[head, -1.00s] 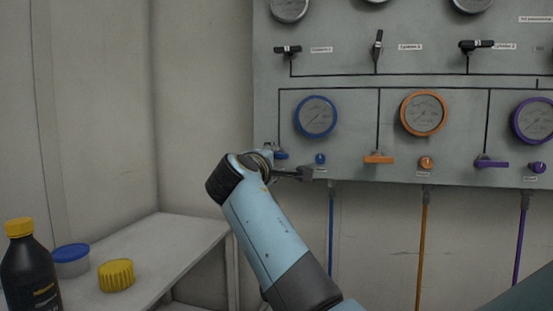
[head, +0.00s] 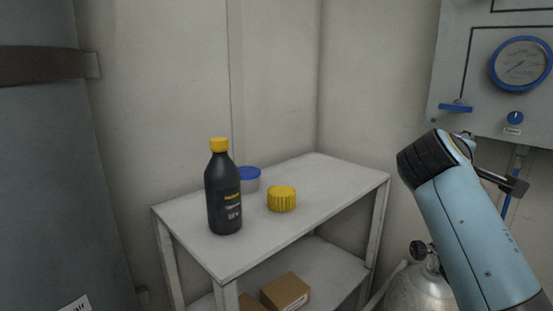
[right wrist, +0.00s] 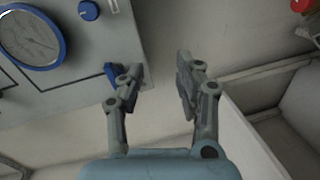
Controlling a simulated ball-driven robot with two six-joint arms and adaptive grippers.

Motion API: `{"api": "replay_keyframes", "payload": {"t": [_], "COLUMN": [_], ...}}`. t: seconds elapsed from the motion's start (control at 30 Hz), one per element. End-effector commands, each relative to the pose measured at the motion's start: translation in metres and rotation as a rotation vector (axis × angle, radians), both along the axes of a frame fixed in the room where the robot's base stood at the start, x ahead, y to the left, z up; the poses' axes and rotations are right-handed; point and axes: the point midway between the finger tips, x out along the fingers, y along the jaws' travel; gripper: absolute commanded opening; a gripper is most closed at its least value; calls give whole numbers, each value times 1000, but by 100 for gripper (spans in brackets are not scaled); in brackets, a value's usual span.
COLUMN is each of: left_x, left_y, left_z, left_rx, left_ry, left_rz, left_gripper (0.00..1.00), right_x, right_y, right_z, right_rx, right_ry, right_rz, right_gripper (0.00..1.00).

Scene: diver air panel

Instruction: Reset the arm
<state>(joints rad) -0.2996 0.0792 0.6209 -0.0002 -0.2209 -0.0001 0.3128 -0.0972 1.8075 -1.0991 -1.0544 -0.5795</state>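My right gripper (head: 512,184) is at the right of the head view, in front of and below the grey air panel (head: 450,70). The right wrist view shows this gripper (right wrist: 160,72) open, with nothing between its fingers. A blue lever (right wrist: 111,73) shows just beside and partly behind its left finger; I cannot tell whether they touch. In the head view the blue lever (head: 456,107) sits roughly level under the blue-ringed gauge (head: 521,63), with a blue knob (head: 515,118) to its right. My left gripper is not in view.
A white shelf table (head: 330,178) holds a black bottle with yellow cap (head: 224,195), a blue-lidded tub (head: 250,180) and a yellow cap (head: 282,199). A cardboard box (head: 286,292) lies on its lower shelf. A gas cylinder (head: 418,288) stands beside my right arm.

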Motion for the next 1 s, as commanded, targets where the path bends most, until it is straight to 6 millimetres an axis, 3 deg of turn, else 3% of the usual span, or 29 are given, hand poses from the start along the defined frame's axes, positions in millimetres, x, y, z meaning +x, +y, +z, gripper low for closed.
{"api": "replay_keyframes", "payload": {"t": [0.03,0.1,0.2,0.3,0.5,0.83,0.9,1.0], "left_x": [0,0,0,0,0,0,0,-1], "left_y": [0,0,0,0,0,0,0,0], "left_z": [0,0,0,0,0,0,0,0], "left_rx": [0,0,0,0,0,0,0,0], "left_ry": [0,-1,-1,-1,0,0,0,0], "left_rz": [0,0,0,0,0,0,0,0], "left_gripper": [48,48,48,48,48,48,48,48], "right_x": [-25,-64,-124,-175,-250,-344,-354,-346], "right_y": [-4,-4,5,21,51,95,100,97], "right_z": [-34,-79,-133,-167,-198,-210,-216,-244], "right_rx": [95,260,499,687,929,1183,1214,1210], "right_ry": [15,31,68,114,210,368,393,398], "right_rz": [-8,-23,-52,-85,-139,-223,-239,-248], "right_gripper": [35,35,35,35,35,35,35,35]}}
